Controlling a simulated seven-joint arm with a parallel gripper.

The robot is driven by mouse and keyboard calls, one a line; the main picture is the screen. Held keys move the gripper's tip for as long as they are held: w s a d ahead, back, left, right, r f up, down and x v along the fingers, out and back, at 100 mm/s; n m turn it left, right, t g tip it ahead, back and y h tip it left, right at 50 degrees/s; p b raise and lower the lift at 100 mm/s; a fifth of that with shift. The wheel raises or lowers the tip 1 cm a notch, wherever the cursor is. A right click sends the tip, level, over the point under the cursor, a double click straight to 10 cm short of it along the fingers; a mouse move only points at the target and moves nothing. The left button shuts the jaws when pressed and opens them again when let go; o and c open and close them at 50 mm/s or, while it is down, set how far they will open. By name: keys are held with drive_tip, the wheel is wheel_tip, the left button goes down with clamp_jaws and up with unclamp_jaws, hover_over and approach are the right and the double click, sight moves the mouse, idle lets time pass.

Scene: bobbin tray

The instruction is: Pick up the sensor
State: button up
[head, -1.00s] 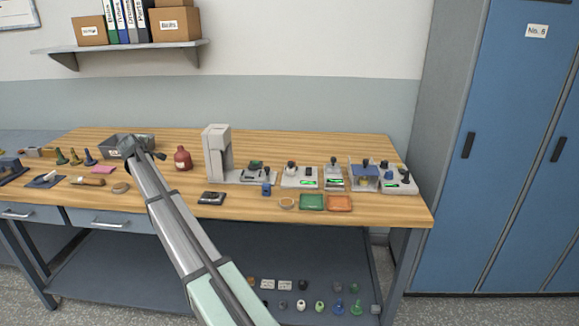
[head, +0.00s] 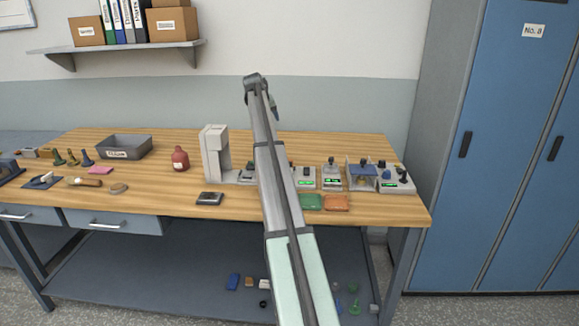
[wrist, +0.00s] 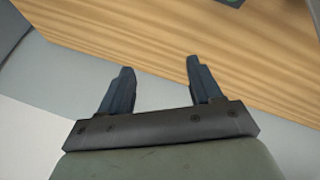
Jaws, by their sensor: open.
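My gripper (wrist: 158,78) is open in the wrist view, with nothing between its two dark fingers. In the head view my gripper (head: 274,105) is partly hidden behind the arm, raised above the back of the bench near the wall. I cannot tell which small part is the sensor. Several small grey stations with parts on them stand in a row at the right of the bench, among them one with a green display (head: 305,184) and one with a blue frame (head: 361,174). My arm hides part of this row.
A tall grey stand (head: 215,153) and a red bottle (head: 180,158) rise from the wooden bench (head: 150,190). A grey bin (head: 124,147) stands at left. Green (head: 311,202) and orange (head: 336,203) trays lie at the front right. A blue locker (head: 520,150) stands right.

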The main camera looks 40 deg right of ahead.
drive_tip(key=s+d+f+m+g+y, duration=0.35)
drive_tip(key=s+m+y, duration=0.2)
drive_tip(key=s, duration=0.35)
drive_tip(key=shift+n+t, duration=0.25)
drive_tip(key=shift+n, duration=0.2)
wheel_tip(320, 180, down, 8)
drive_tip(key=shift+f, duration=0.25)
drive_tip(key=shift+d+f, duration=0.2)
drive_tip(key=shift+f, duration=2.75)
drive_tip(key=shift+c, duration=0.3)
drive_tip(key=c, duration=1.1)
drive_tip(key=shift+r, duration=0.1)
